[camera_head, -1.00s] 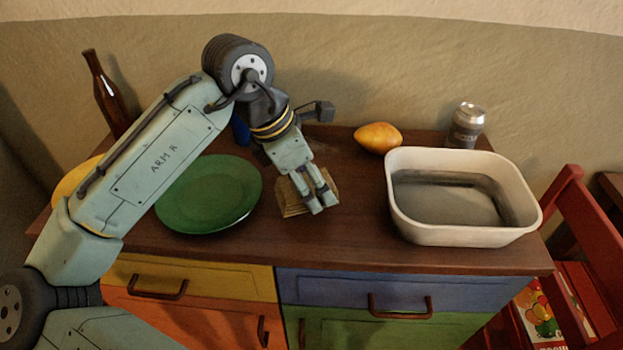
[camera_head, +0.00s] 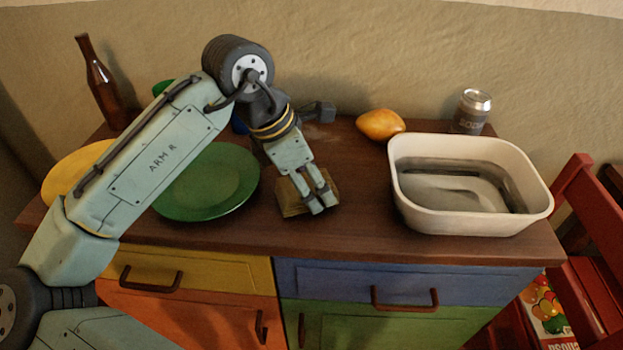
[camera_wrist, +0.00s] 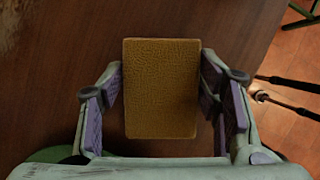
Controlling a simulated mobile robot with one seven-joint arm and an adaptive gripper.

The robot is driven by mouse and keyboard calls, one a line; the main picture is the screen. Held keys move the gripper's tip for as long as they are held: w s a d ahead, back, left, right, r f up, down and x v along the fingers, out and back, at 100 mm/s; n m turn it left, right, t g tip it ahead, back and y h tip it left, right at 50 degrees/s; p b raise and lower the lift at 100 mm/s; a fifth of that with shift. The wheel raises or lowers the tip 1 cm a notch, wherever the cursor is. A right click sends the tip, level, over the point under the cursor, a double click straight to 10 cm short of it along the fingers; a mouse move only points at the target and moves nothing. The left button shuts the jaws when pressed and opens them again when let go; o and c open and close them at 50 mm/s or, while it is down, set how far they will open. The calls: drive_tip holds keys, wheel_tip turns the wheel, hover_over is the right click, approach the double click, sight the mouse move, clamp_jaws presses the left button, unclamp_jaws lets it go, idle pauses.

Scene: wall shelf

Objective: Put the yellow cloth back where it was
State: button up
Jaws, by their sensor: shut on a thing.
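The yellow cloth (camera_head: 291,198) is a flat, mustard-coloured rectangle near the middle of the dresser top, just right of the green plate. My gripper (camera_head: 324,203) points down over it and covers part of it. In the wrist view the cloth (camera_wrist: 160,92) lies between my two fingers (camera_wrist: 161,80), with its long sides along them, and my gripper is shut on it. The cloth is at or very close to the wooden surface; I cannot tell whether it touches.
A green plate (camera_head: 215,183) lies to the left, with a yellow plate (camera_head: 72,172) partly behind my arm. A white basin (camera_head: 480,228) stands right, with a yellow-orange fruit (camera_head: 380,125) and a can (camera_head: 472,112) behind. A brown bottle (camera_head: 99,83) stands back left. Wood in front of the fruit is clear.

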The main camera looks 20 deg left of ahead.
drive_tip(key=shift+f, duration=0.4)
drive_tip(key=o, duration=1.1)
drive_tip(key=v, duration=1.2)
drive_tip(key=shift+s, duration=0.1)
